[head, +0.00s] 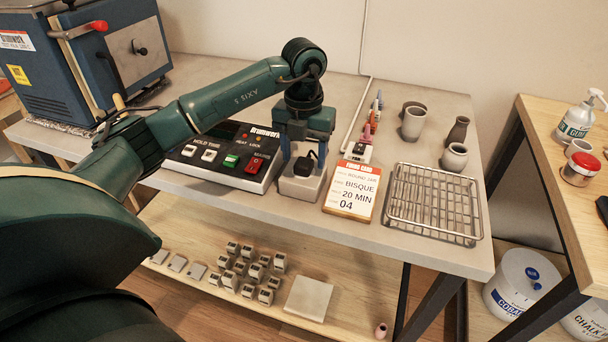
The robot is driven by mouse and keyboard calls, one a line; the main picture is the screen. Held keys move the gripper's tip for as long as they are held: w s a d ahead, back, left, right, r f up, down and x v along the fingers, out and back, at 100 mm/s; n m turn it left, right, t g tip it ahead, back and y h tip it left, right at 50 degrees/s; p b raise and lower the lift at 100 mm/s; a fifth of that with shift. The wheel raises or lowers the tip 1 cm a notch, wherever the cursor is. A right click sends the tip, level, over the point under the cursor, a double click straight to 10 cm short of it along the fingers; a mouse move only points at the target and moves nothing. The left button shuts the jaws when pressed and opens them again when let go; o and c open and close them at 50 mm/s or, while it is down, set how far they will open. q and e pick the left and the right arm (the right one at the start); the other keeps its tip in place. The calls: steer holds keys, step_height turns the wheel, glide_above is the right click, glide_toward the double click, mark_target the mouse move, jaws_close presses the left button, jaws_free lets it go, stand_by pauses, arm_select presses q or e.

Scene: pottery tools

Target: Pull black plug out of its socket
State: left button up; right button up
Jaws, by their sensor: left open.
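The black plug (304,166) sits at a pale grey socket block (297,188) on the grey table, in the middle of the head view. My left gripper (305,155) points down over the plug from above, with its fingers on either side of it. The gripper is open. Whether the fingers touch the plug cannot be told. My right gripper is not in view.
A control box (222,155) with coloured switches stands close left of the socket. Small pots (413,124) stand behind the rack. A blue kiln (85,55) stands back left.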

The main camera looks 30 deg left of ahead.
arm_select(q)
steer(key=shift+f, duration=0.8)
stand_by(0.4)
steer(key=shift+c, duration=0.4)
jaws_close()
stand_by(0.5)
steer(key=shift+r, duration=0.1)
